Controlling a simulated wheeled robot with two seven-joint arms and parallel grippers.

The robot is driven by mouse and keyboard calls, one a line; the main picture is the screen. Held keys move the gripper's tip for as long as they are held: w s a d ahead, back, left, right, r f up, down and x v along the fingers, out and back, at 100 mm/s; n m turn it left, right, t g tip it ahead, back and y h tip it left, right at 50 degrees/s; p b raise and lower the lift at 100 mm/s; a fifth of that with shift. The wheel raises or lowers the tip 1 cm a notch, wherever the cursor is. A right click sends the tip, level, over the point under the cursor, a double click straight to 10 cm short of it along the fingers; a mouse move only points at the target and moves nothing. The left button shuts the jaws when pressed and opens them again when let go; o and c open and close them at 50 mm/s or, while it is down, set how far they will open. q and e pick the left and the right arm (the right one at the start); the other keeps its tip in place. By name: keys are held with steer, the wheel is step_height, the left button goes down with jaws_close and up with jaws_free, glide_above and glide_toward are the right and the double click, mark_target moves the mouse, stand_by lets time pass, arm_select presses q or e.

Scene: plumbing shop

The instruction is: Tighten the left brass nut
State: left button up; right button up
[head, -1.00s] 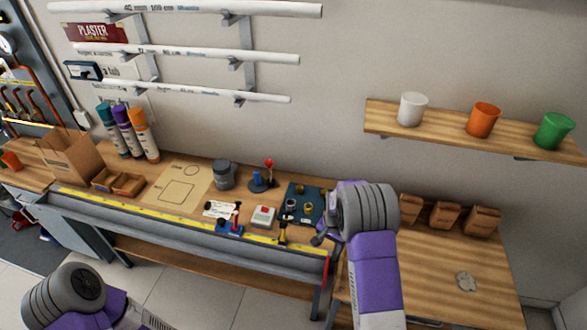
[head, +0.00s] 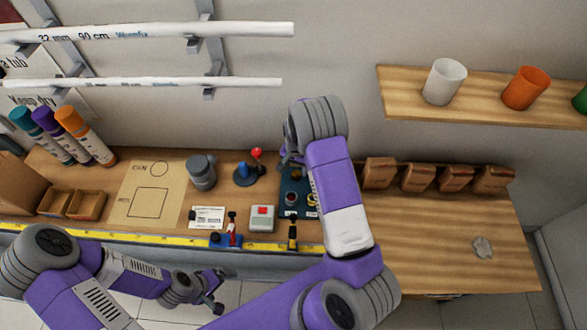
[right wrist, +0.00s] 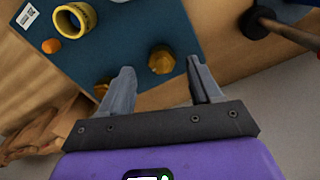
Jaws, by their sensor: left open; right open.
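A brass nut (right wrist: 161,60) stands on the dark blue board in the right wrist view, between and just beyond the fingertips of my right gripper (right wrist: 160,68). The open fingers do not visibly touch it. A second brass piece (right wrist: 101,90) is mostly hidden behind the left-hand finger. The first nut is on the side toward the red-knobbed stand, so it appears to be the left one. My left gripper (head: 212,294) is open and empty, low in front of the bench.
A yellow ring fitting (right wrist: 75,18) and a small orange piece (right wrist: 51,46) sit on the board. Left of it are the red-knobbed stand (head: 246,173), a box with a red button (head: 262,218) and a grey pot (head: 202,172).

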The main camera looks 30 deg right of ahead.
mark_target(296, 175)
step_height(296, 175, down, 4)
steer(key=shift+f, duration=0.1)
steer(key=shift+w, duration=0.1)
steer(key=c, duration=1)
steer(key=shift+c, duration=0.2)
